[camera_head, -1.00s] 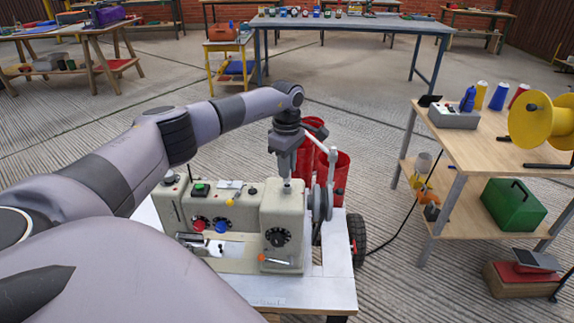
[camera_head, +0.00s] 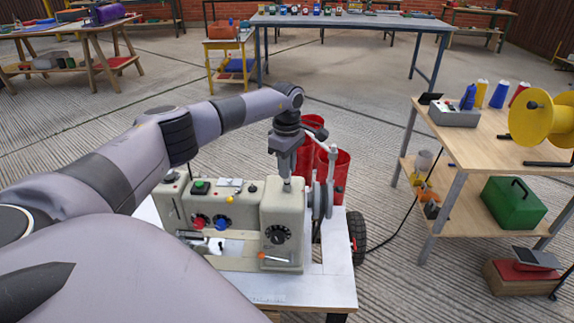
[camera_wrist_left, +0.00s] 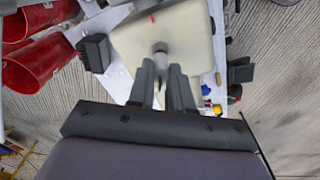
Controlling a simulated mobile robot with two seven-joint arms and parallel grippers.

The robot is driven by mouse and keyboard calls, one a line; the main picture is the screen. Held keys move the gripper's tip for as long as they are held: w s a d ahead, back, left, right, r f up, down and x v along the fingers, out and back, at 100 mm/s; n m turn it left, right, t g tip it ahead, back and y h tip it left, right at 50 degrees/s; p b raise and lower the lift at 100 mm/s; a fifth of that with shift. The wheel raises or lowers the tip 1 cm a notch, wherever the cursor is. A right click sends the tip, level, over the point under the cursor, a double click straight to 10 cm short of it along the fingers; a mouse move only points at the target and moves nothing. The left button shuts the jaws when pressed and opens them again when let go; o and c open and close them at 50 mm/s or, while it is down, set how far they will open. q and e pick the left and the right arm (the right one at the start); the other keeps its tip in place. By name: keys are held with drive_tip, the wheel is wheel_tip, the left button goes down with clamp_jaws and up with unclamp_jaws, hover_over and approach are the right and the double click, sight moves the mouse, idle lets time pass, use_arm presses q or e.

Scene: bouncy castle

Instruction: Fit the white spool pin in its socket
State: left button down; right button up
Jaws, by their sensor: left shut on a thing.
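The cream sewing machine (camera_head: 275,215) stands on a white table. My left gripper (camera_head: 287,183) points down at the top of the machine's right-hand end. In the left wrist view its two fingers (camera_wrist_left: 163,72) are shut on the white spool pin (camera_wrist_left: 160,49), of which only a short pale end shows. That end is over the machine's cream top (camera_wrist_left: 185,35). The socket is hidden beneath the pin and fingers, and I cannot tell whether the pin touches it. My right gripper is not in view.
A wooden bench (camera_head: 470,140) with a yellow reel (camera_head: 530,118) and thread cones is at the right. The white table (camera_head: 310,290) has bare room in front.

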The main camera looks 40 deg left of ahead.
use_arm(q)
drive_tip(key=shift+f, duration=0.2)
idle(0.3)
drive_tip(key=c, duration=1)
unclamp_jaws()
drive_tip(key=shift+o, duration=0.2)
wheel_tip(320, 180, up, 7)
drive_tip(key=shift+r, duration=0.1)
